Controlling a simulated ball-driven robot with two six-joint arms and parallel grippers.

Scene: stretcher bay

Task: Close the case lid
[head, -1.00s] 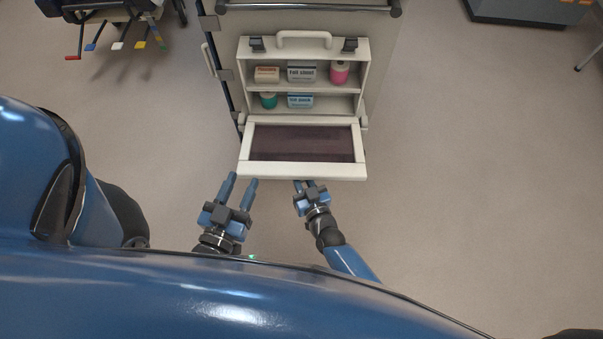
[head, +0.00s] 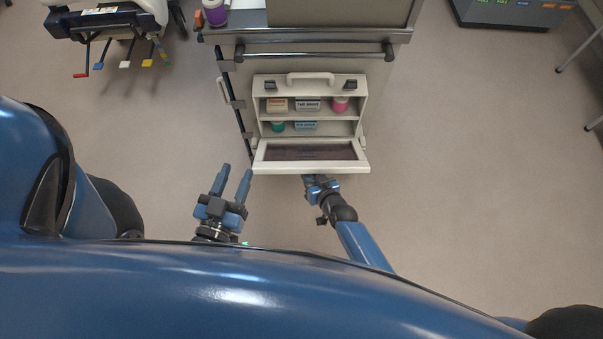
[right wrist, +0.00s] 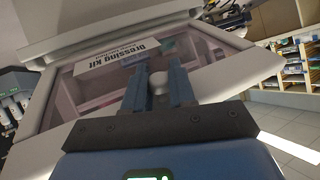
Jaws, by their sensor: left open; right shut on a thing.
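The white case (head: 363,105) is fixed upright on the cart front, with its handle on top. Its lid (head: 262,168) is open, hinged at the bottom and sticking out towards me, with a dark see-through panel. In the right wrist view the lid (right wrist: 215,80) carries a "Dressing kit" label. My right gripper (head: 308,180) is at the lid's front edge, its tips partly hidden under it. In the right wrist view my right gripper (right wrist: 160,88) is shut on a small white knob (right wrist: 158,82) on the lid. My left gripper (head: 236,170) is open and empty, left of the lid.
Small boxes (head: 307,104), a pink roll (head: 340,104) and a green roll (head: 278,126) sit on the case's shelves. The cart (head: 310,36) has a front rail (head: 315,54) above the case. The floor to the right (head: 480,160) is clear.

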